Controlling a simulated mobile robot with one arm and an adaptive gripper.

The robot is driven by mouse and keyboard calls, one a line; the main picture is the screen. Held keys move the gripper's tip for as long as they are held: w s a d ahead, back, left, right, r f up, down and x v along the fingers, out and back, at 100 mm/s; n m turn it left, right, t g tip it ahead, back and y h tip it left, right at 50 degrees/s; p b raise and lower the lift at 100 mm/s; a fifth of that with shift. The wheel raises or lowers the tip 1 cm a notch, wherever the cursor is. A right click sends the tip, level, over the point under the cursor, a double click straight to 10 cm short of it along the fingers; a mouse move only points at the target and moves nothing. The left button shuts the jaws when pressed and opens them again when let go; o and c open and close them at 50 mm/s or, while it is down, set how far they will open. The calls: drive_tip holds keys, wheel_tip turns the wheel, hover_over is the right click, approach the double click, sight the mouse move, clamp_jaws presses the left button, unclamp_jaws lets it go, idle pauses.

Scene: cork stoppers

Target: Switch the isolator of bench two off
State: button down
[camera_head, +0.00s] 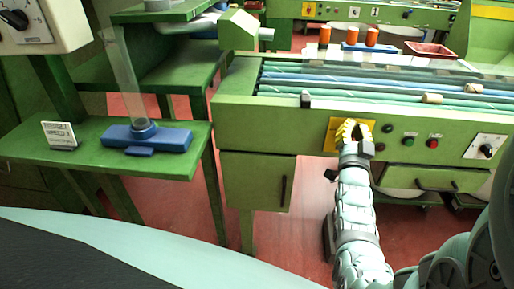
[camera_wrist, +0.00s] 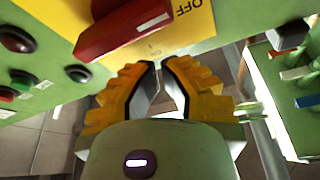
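A yellow isolator plate (camera_head: 336,137) is on the front of the green bench in the head view, partly hidden behind my gripper (camera_head: 353,131). In the wrist view the yellow plate (camera_wrist: 180,36) bears "OFF" at its upper right and a small mark below. A red isolator handle (camera_wrist: 122,28) lies across it, slanting up to the right. My gripper (camera_wrist: 158,66) has yellow ribbed fingers with a narrow gap between the tips. It is empty, just below the handle and seemingly apart from it. I cannot read a bench number.
Red and green buttons (camera_head: 432,143) and a black knob on a white plate (camera_head: 487,147) sit right of the isolator. Orange bobbins (camera_head: 371,37) stand on the bench behind. A blue fixture (camera_head: 147,138) and a small sign (camera_head: 60,136) are on the left table.

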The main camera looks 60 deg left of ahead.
wheel_tip(320, 180, up, 3)
drive_tip(key=shift+f+p, duration=0.1)
drive_tip(key=shift+p, duration=0.35)
drive_tip(key=w+f+v, duration=0.1)
drive_tip(key=v, duration=0.9)
drive_tip(key=shift+s+d+b, duration=0.25)
drive_tip(key=shift+d+b, duration=0.15)
